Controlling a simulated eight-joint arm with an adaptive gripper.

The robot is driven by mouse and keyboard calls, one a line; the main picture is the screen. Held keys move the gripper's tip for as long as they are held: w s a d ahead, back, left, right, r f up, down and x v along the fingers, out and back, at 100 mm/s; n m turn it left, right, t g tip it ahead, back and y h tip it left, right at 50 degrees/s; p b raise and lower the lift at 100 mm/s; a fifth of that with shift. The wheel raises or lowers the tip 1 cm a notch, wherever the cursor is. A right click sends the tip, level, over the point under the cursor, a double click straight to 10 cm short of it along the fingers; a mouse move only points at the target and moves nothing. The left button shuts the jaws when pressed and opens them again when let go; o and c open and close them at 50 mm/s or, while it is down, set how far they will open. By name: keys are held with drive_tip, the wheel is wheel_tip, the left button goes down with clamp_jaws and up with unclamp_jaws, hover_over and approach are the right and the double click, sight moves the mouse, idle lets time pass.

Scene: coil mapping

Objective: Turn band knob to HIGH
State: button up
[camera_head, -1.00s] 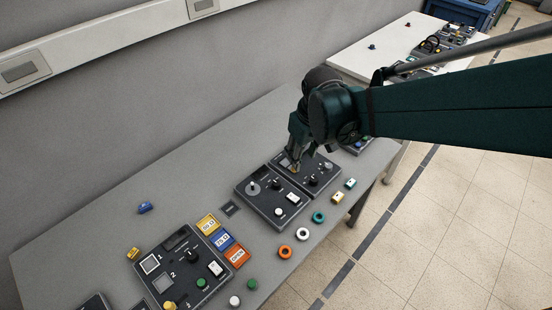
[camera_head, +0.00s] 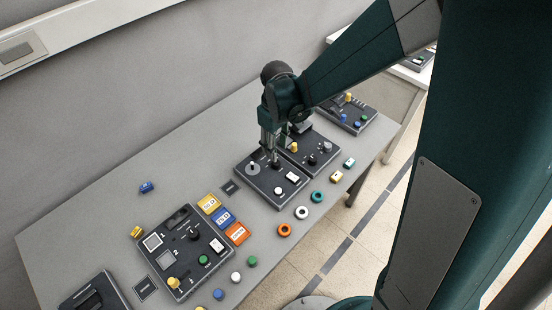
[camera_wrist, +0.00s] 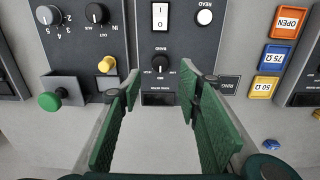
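A dark panel (camera_head: 292,202) stands mid-table in the head view. Its small black knob with a white pointer line (camera_wrist: 160,62) shows in the wrist view, with short labels that appear upside down and are too small to read surely. It appears to be the band knob. My gripper (camera_head: 273,160) points down over this panel. In the wrist view its green fingers (camera_wrist: 160,80) are open, one on each side of the knob, with clear space between them and no visible contact. In the head view the gripper partly hides the knob.
The panel also bears a white rocker switch (camera_wrist: 160,16), a white button (camera_wrist: 204,17) and a dark display (camera_wrist: 158,98). Orange (camera_wrist: 288,22), blue (camera_wrist: 275,57) and yellow (camera_wrist: 263,86) labelled blocks lie on the other side.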

sight(276, 164)
drive_tip(key=shift+a+f, duration=0.1)
drive_tip(key=shift+f, duration=0.15)
idle(0.3)
drive_tip(key=shift+f+b, duration=0.45)
drive_tip(key=shift+f, duration=3.35)
drive_tip(key=c, duration=0.9)
